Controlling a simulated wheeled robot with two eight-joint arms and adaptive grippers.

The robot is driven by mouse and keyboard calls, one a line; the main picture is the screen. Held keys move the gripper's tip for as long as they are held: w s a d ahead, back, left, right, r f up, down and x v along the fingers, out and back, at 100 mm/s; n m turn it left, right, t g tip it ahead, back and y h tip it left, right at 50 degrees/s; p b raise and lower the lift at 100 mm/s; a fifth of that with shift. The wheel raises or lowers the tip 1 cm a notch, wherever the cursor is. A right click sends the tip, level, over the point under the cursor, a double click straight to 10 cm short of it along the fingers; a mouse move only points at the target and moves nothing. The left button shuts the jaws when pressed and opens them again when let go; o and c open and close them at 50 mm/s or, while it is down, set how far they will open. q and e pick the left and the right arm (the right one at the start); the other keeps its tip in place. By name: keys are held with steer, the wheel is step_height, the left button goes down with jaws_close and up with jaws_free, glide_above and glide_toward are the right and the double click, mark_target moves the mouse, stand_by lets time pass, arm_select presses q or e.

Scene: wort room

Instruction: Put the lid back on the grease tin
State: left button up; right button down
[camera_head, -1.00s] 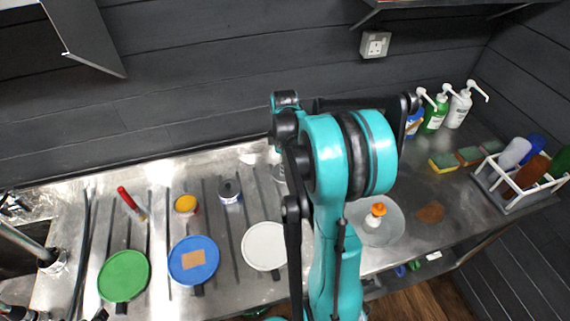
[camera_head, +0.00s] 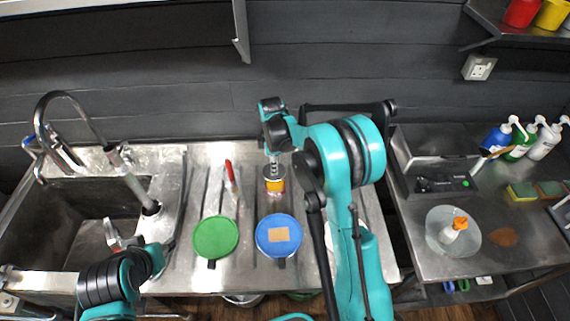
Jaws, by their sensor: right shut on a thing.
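My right gripper (camera_head: 273,168) points down over the drainboard and is shut on a silver, disc-like piece that looks like the lid (camera_head: 274,174). The small grease tin (camera_head: 275,187), with a yellow-orange upper part, stands directly below it. The lid is over or on the tin; I cannot tell whether they touch. My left gripper (camera_head: 114,234) shows small over the sink at the left, far from the tin, and its jaws cannot be made out. My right arm hides the drainboard to the right of the tin.
A red-handled brush (camera_head: 231,176) lies left of the tin. A green round piece (camera_head: 215,237) and a blue one (camera_head: 279,235) lie in front. The sink (camera_head: 70,222) and tap (camera_head: 70,97) are left. A glass bowl (camera_head: 432,243) and pump bottles (camera_head: 545,142) stand right.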

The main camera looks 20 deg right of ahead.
steer(key=shift+f+b, duration=1.95)
steer(key=shift+f, duration=1.2)
steer(key=shift+f+b, duration=0.15)
steer(key=shift+b, duration=0.45)
steer(key=c, duration=0.9)
jaws_free()
